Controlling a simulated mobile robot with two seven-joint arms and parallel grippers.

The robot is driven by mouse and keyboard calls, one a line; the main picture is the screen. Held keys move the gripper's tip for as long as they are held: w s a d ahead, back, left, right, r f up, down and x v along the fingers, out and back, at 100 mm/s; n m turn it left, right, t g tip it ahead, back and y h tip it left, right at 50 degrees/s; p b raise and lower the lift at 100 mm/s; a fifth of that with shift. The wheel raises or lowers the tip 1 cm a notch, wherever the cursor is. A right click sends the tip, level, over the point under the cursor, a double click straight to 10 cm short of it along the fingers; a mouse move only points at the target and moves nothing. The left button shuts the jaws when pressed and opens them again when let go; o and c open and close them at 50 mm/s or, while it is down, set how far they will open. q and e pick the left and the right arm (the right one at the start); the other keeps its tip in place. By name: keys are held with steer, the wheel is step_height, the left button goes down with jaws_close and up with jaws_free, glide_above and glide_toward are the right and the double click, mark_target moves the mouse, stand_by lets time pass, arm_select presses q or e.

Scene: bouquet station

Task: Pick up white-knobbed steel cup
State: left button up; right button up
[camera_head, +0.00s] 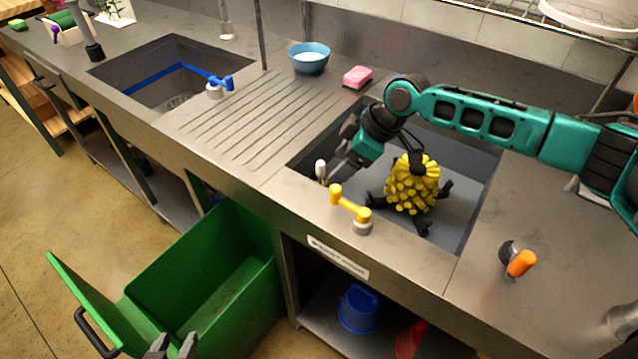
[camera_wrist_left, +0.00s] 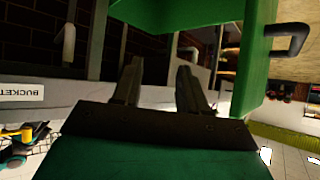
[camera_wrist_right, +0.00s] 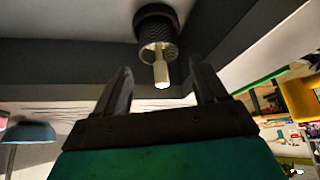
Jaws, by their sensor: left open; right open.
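The white-knobbed steel cup (camera_head: 320,169) is at the near left corner of the right sink, with mainly its white knob showing in the head view. In the right wrist view its knurled steel body (camera_wrist_right: 158,32) shows, with the pale knob pointing toward my fingers. My right gripper (camera_head: 336,170) is open beside the cup. In the right wrist view the knob end lies between the two fingertips (camera_wrist_right: 160,82), and I see no grip on it. My left gripper (camera_head: 172,347) is open and empty, low by the green bin; its fingers also show in the left wrist view (camera_wrist_left: 157,80).
A yellow-handled fitting (camera_head: 350,208) stands on the counter's front rim near the cup. A yellow knobbly object with black legs (camera_head: 410,188) sits in the right sink. An orange-knobbed piece (camera_head: 520,263) is to the right. The ribbed drainboard (camera_head: 235,120) is clear. The green bin (camera_head: 215,280) stands open below.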

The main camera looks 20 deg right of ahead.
mark_target(324, 181)
steer(key=x, duration=0.8)
steer(key=shift+d, duration=0.15)
steer(key=shift+c, duration=0.9)
steer(key=c, duration=0.7)
steer(key=shift+r, duration=0.1)
